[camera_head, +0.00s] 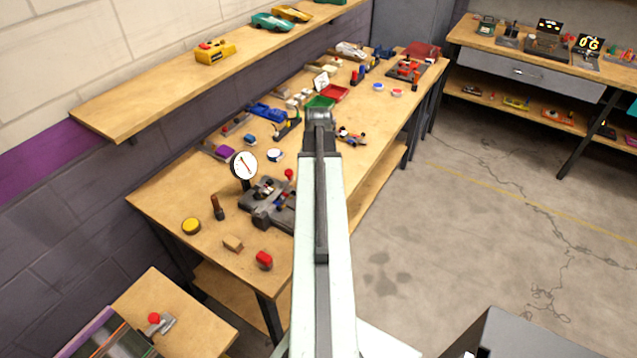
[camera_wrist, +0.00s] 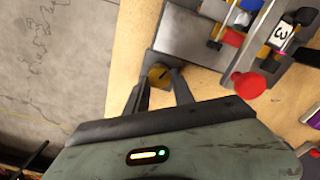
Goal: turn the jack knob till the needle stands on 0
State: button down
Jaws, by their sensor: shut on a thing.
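The gauge (camera_head: 244,164) has a round white face and a red needle, and stands on a dark post at the back of the grey jig (camera_head: 262,212). The needle lies slanted from upper left to lower right; the scale is too small to read. In the wrist view, a round brass-yellow knob (camera_wrist: 159,76) with a dark mark, apparently the jack knob, sits at the side of the grey jig (camera_wrist: 190,38). My gripper (camera_wrist: 160,80) is shut on this knob, one finger on each side. In the head view my arm hides the gripper and knob.
A red knob (camera_wrist: 249,85) stands close right of my gripper, near a white number 3 plate (camera_wrist: 282,32). Floor lies beyond the bench edge.

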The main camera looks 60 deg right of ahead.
jog(key=shift+n, duration=1.1)
jog(key=c, duration=1.1)
grip_release()
notch_tip(320, 180, up, 8)
jog(key=p, duration=0.8)
jog(key=shift+f, duration=0.1)
